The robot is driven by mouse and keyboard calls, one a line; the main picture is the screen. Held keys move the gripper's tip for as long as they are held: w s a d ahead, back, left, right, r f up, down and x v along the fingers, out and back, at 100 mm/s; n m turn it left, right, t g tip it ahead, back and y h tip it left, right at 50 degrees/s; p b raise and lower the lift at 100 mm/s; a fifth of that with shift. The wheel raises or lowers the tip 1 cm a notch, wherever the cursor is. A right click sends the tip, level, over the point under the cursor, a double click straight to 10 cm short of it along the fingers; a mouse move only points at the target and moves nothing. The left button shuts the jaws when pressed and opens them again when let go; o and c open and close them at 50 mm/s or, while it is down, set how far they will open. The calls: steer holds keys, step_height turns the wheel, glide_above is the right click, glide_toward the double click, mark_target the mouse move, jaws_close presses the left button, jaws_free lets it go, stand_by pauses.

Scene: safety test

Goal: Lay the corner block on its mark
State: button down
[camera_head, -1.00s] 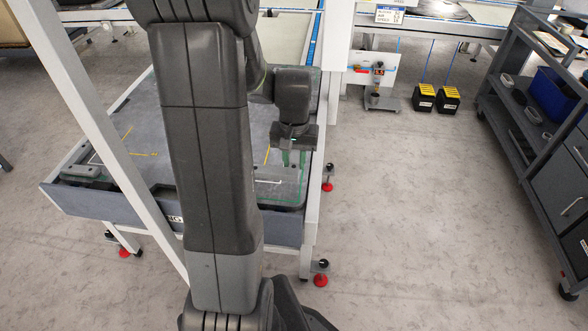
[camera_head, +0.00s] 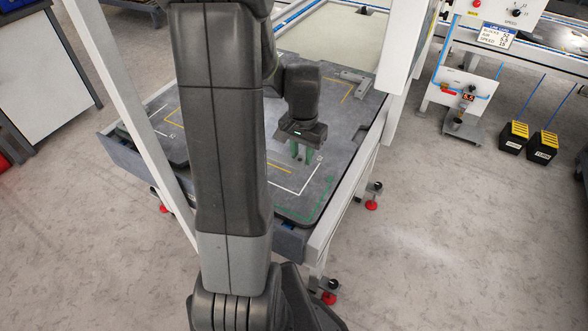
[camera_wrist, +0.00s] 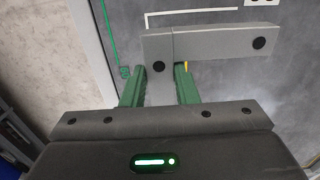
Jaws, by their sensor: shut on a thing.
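The corner block (camera_wrist: 220,43) is a grey L-shaped piece with black round holes. In the wrist view one leg runs between the green fingers of my gripper (camera_wrist: 158,86); the other leg extends right. My gripper is shut on it. A white L-shaped line mark (camera_wrist: 195,12) lies just beyond the block, roughly parallel to its long leg, with a gap between. In the head view my gripper (camera_head: 301,152) points down over the table, and a white corner line (camera_head: 312,180) shows beside it. The block is hard to make out there. I cannot tell whether it touches the table.
The dark grey table top (camera_head: 340,150) also bears yellow corner lines (camera_head: 345,98) and a green edge line. A grey bracket (camera_head: 355,78) lies at its far right. A white post (camera_head: 400,50) rises at the right edge. Black-and-yellow bins (camera_head: 513,138) stand on the floor at right.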

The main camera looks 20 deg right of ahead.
mark_target(301, 181)
step_height(301, 181, down, 8)
steer(key=shift+r+b, duration=0.15)
steer(key=shift+b, duration=0.45)
steer(key=c, duration=1.1)
jaws_free()
step_height(301, 181, up, 12)
steer(key=shift+p, duration=1.15)
